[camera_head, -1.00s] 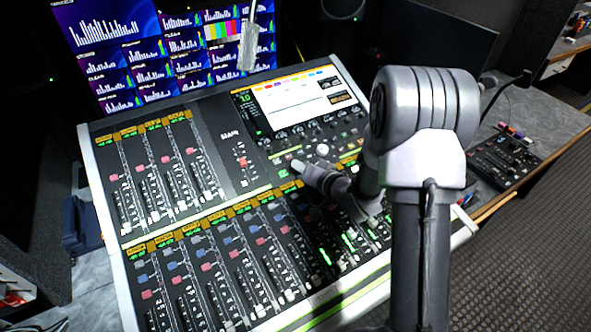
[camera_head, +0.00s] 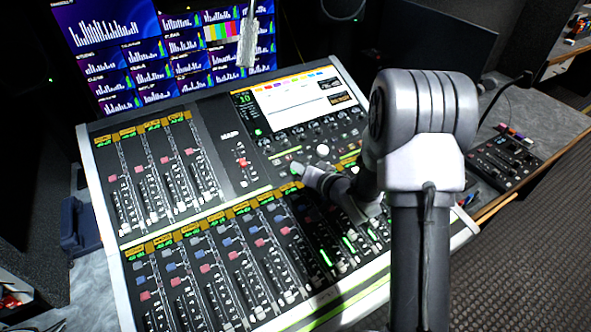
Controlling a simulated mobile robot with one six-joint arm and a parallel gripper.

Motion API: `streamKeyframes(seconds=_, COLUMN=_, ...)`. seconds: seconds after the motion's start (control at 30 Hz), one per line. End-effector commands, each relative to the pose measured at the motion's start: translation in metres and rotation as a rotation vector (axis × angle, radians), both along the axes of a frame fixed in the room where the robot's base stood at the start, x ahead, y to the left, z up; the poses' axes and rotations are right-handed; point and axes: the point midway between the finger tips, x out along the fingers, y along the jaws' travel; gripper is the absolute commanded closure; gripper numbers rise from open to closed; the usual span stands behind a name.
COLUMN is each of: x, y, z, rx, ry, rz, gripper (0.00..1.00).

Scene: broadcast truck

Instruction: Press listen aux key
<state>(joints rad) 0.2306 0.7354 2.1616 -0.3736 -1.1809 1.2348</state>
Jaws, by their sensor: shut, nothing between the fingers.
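The audio mixing console (camera_head: 225,125) fills the middle of the view, with fader banks at left and front and a lit screen (camera_head: 295,100) at the back right. My gripper (camera_head: 297,168) is shut and empty. Its tip is at the key area below the screen, over or touching small keys; I cannot tell which. The label of the listen aux key is too small to read, and my gripper and arm hide part of that area. A white round knob (camera_head: 322,150) sits just right of and behind the tip.
Monitors (camera_head: 165,50) with level graphs stand behind the console. A small black control box (camera_head: 503,160) lies on the grey desk at right. A dark screen (camera_head: 435,45) stands behind my arm.

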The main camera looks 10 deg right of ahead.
Motion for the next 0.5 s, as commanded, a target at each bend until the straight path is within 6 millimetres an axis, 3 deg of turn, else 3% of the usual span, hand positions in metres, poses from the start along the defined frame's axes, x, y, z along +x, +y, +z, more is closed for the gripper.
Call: streamKeyframes(seconds=0.5, x=-0.005, y=-0.001, z=0.014, rx=0.000, ry=0.000, rz=0.000, gripper=1.00)
